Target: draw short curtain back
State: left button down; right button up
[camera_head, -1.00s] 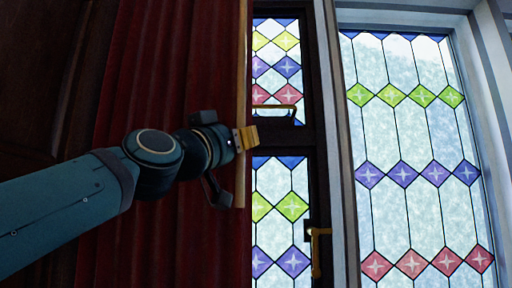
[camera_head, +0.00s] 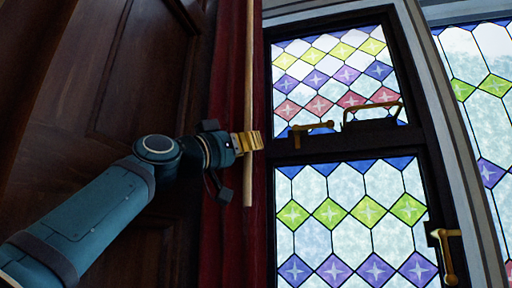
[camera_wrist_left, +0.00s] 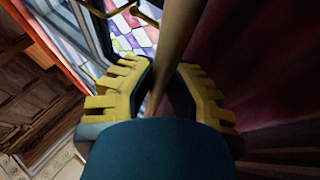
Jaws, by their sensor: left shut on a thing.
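The short curtain (camera_head: 234,240) is dark red and hangs in a narrow, gathered strip at the left side of the stained-glass window (camera_head: 345,215). A pale wooden rod (camera_head: 249,60) hangs upright along the curtain's front. My left gripper (camera_head: 250,142) is shut around the lower part of this rod, with its yellow fingers at the rod. In the left wrist view the rod (camera_wrist_left: 176,45) runs between the yellow fingers (camera_wrist_left: 160,95), and the red curtain (camera_wrist_left: 265,50) fills the right side. The curtain's top is out of view. My right gripper is not in view.
Dark wood panelling (camera_head: 130,80) stands left of the curtain, behind my left arm. The window has brass handles, one low on the right (camera_head: 446,255) and a bar (camera_head: 372,112) at mid-height. A second stained-glass window (camera_head: 485,80) is at the right.

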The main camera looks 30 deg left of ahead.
pick_arm(q)
jog(key=shift+s+a+r, duration=0.1)
jog(key=shift+a, duration=0.15)
jog(key=c, duration=0.9)
grip_release()
jog(key=shift+d, duration=0.1)
